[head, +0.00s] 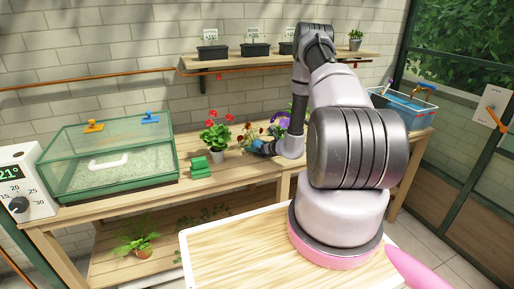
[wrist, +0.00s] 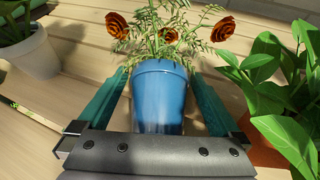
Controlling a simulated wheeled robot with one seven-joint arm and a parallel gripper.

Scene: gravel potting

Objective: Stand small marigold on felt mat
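The small marigold, with orange-red flowers and feathery leaves in a blue pot (wrist: 160,95), stands upright on the wooden bench in the wrist view. In the head view its flowers (head: 249,131) show just beyond the end of my arm. My gripper (wrist: 159,73) has its two teal fingers on either side of the pot, with narrow gaps seen beside it; it looks open. The lower part of the pot is hidden behind the gripper body. I cannot make out a felt mat in either view.
A white pot (wrist: 33,52) stands left of the marigold, and a leafy plant in a terracotta pot (wrist: 262,146) stands close on the right. In the head view, a red-flowered plant (head: 216,133), green blocks (head: 200,168) and a glass case (head: 108,160) stand to the left. A blue bin (head: 405,105) is at right.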

